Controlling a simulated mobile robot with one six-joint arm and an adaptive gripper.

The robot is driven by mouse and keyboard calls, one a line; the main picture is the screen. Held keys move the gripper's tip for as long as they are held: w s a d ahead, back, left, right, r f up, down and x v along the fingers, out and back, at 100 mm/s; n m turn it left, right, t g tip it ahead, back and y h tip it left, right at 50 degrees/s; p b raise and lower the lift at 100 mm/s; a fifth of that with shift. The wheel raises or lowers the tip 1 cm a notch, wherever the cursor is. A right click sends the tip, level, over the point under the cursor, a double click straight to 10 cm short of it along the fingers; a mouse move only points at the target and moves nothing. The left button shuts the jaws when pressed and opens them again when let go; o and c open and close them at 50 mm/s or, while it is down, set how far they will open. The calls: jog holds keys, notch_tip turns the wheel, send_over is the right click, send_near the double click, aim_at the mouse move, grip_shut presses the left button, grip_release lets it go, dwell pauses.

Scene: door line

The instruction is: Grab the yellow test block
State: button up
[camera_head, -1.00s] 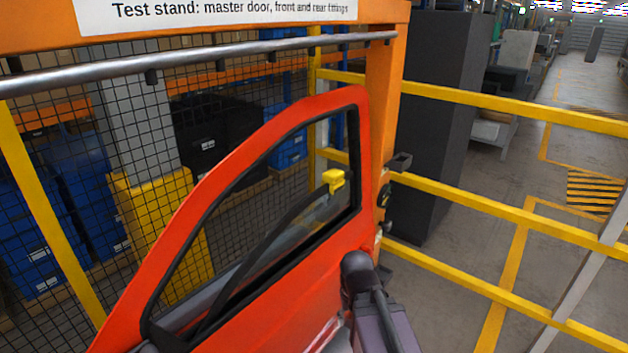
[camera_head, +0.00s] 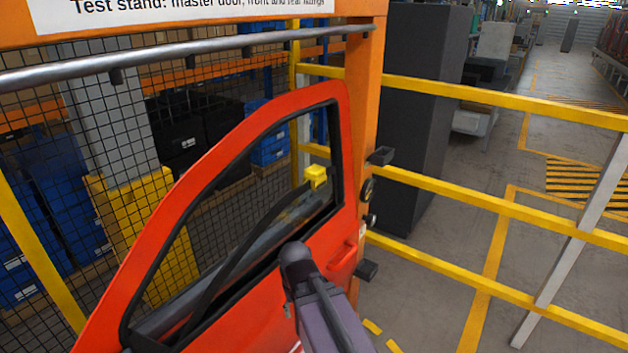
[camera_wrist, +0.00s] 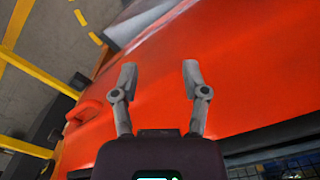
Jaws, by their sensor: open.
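The small yellow test block (camera_head: 316,176) shows in the head view inside the window opening of the red door (camera_head: 140,265), near the opening's right end. It sits at the upper end of a dark slanted strip. The block does not show in the wrist view. My gripper (camera_wrist: 158,77) shows in the wrist view with its two fingers spread and nothing between them. The red door panel (camera_wrist: 235,80) lies beyond the fingertips. In the head view my arm is in front of the door, below and left of the block, and the fingers are hidden.
An orange stand frame (camera_head: 368,60) with a grey bar (camera_head: 190,60) surrounds the door. Dark fittings (camera_head: 367,270) stick out at its right. Yellow rails (camera_head: 480,203) cross the right side. Mesh (camera_head: 60,110) stands at left, with blue bins (camera_head: 30,240) behind it.

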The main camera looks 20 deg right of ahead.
jog(key=o, duration=0.3)
jog(key=shift+w, duration=0.1)
jog(key=shift+o, duration=0.7)
jog(key=shift+w+d+r, duration=0.1)
jog(key=shift+w+r, duration=0.05)
jog(key=n+t+y+p, duration=0.75)
jog(key=t+p, duration=0.35)
jog(key=p, duration=0.3)
send_near(322, 172)
jog(key=s, duration=0.1)
jog(key=shift+d+r+m, duration=0.25)
jog(key=shift+m, duration=0.2)
jog(key=b+x, duration=0.3)
jog(key=x, duration=0.4)
jog(key=shift+w+a+f, duration=0.15)
jog(key=shift+w+a, duration=0.05)
jog(key=shift+w, duration=0.05)
jog(key=shift+w+a+f, duration=0.15)
jog(key=shift+w+a, duration=0.15)
jog(key=shift+w, duration=0.1)
